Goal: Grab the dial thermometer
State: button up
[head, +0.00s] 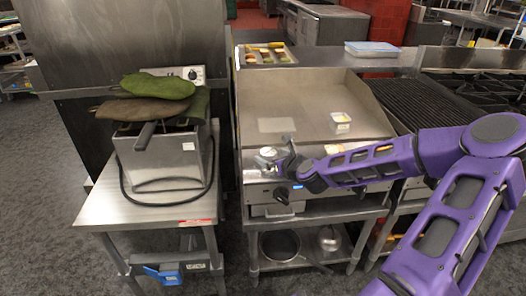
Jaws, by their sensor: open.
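A small round whitish thing (268,152), which looks like the dial thermometer, sits at the front left edge of the flat griddle (300,105). It is too small for me to read a dial face. My gripper (278,154) reaches in from the right at the end of the purple arm, over the griddle's front edge. Its fingers are open and right beside the whitish thing. I cannot tell whether they touch it or are around it.
A small white-and-yellow container (340,123) stands on the griddle. A fryer (165,160) with green and brown mitts (158,87) on top stands on a steel table at left. Pans (281,246) lie on the shelf below. A black grill (425,100) is at right.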

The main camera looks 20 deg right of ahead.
jog(key=shift+w+f, duration=0.1)
jog(key=shift+w, duration=0.2)
jog(key=shift+s, duration=0.1)
jog(key=shift+c, duration=0.3)
jog(key=c, duration=1.3)
